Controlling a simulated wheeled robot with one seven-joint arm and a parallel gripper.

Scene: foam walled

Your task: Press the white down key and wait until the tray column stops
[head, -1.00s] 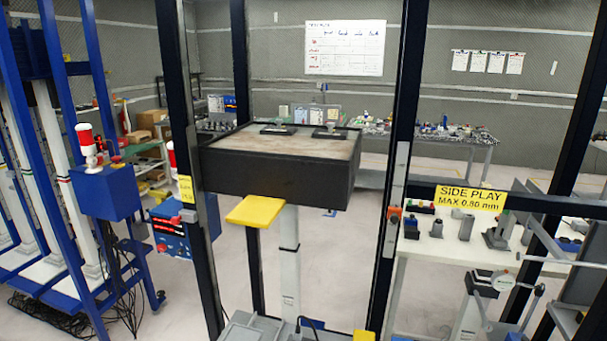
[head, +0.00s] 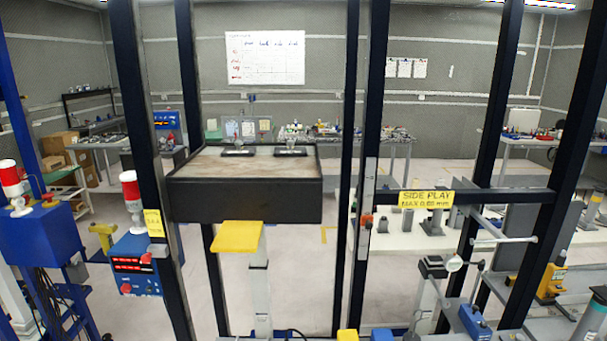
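The tray column shows in the head view as a black, deep-sided tray (head: 245,201) with a worn tan top on a white upright column (head: 260,290). Two small dark items rest on its top near the back edge. A yellow plate (head: 238,237) sticks out below its front. A blue control box (head: 132,277) with red displays and a red-topped lamp stands left of the tray, partly behind a dark frame post. I cannot make out a white down key on it; it is too small or hidden. My gripper is not in view.
Tall dark posts (head: 362,130) stand around the tray. A crossbar at right bears a yellow SIDE PLAY sign (head: 426,199). A second blue box (head: 38,235) with a red lamp stands far left. Gauges and fixtures fill the lower right. Pale floor shows around the column.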

